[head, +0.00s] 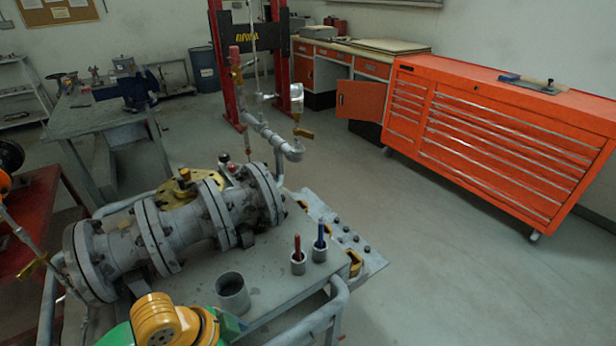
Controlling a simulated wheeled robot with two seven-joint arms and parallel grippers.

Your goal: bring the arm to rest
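Neither gripper shows clearly in the head view. A green and yellow jointed part, which looks like one of my arm links, shows at the bottom edge, in front of the work stand. The grey flanged gate valve assembly (195,222) lies on the grey stand (290,268), with a yellow part (184,186) on top. No gripper is seen touching it. A grey open cup (233,293) stands on the stand's near side. Two small grey holders, one with a red-handled item (297,248) and one with a blue-handled item (320,235), stand to its right.
Grey piping with a gauge (296,98) rises behind the valve. A grey tube rail (338,308) edges the stand at front right. An orange tool cabinet (490,130) stands at right, a grey workbench (100,115) at left. The floor at right is clear.

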